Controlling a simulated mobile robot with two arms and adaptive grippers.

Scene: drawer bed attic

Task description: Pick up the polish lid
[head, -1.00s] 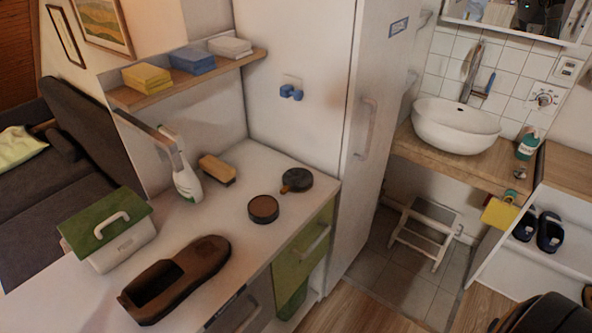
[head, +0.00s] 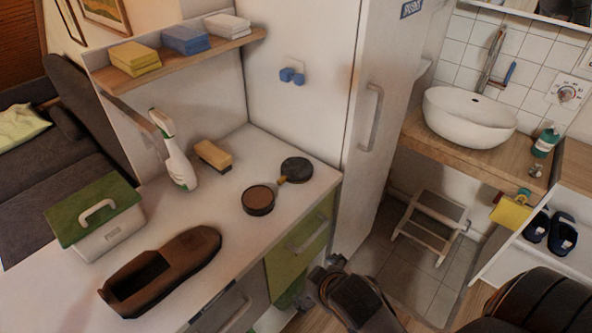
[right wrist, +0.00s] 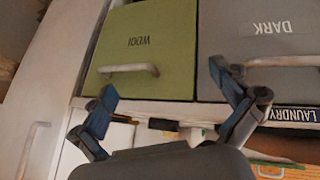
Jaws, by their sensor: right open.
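The polish lid (head: 297,169) is a dark round disc lying flat on the white counter (head: 215,245), near its right edge by the tall cabinet. A small yellowish tab shows at its left side. Just left and nearer is the round polish tin (head: 258,201), open with brown polish inside. My right gripper (head: 330,272) is at the bottom of the head view, below the counter edge and apart from the lid. In the right wrist view, my right gripper (right wrist: 163,82) has its blue-tipped fingers spread and empty, facing the drawer fronts. My left gripper is not in view.
A brown shoe (head: 162,270), a brush (head: 213,156), a white spray bottle (head: 175,155) and a green-lidded box (head: 97,217) stand on the counter. A green drawer (right wrist: 148,50) with a handle is below it. The tall white cabinet (head: 350,130) rises close beside the lid.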

